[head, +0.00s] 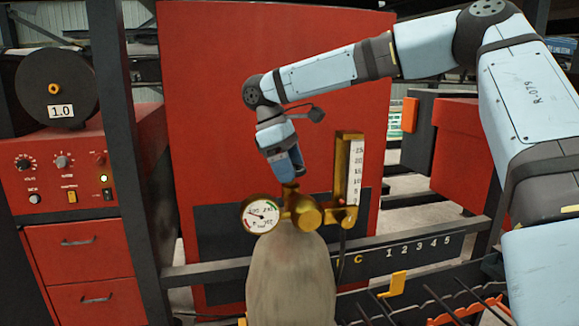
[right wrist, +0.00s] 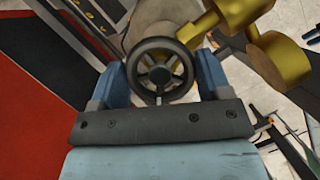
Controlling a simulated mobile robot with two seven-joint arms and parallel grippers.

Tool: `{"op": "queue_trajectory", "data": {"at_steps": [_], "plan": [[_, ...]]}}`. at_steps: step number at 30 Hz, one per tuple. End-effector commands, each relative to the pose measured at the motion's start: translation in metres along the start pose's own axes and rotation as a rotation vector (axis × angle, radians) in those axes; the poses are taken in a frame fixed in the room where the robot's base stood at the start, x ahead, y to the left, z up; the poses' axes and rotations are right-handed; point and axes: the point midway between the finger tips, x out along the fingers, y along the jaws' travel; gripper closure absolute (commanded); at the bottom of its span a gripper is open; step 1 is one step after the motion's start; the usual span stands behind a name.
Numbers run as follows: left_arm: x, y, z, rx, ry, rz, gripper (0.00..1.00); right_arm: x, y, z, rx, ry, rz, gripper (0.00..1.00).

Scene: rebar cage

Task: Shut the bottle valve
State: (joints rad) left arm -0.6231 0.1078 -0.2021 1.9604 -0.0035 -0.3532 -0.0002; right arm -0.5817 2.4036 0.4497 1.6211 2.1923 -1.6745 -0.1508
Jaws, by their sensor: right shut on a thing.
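The grey gas bottle (head: 290,275) stands upright in the lower middle of the head view. A brass regulator (head: 303,213) with a round gauge (head: 261,215) and a flow tube (head: 354,172) sits on its top. The bottle valve's dark spoked handwheel (right wrist: 160,70) shows in the right wrist view. My right gripper (head: 290,178) reaches down from above onto the valve. In the right wrist view its two blue fingers (right wrist: 160,80) are shut on the handwheel, one on each side. In the head view the gripper hides the handwheel. My left gripper is not in view.
A red welding machine (head: 60,180) with knobs and drawers stands at the left. A dark rail numbered 1 to 5 (head: 410,250) runs behind the bottle at right. Several rods (head: 455,305) lie at lower right. A red panel (head: 235,90) stands behind the bottle.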

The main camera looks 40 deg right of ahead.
Motion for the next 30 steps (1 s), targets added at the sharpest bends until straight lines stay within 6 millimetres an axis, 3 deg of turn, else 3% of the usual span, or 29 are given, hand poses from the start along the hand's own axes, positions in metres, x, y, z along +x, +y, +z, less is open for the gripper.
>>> {"op": "queue_trajectory", "data": {"at_steps": [30], "plan": [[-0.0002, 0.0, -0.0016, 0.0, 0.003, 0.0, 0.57, 0.0005, 0.0025, 0.0013, 0.891, 0.002, -0.372, 0.53]]}}
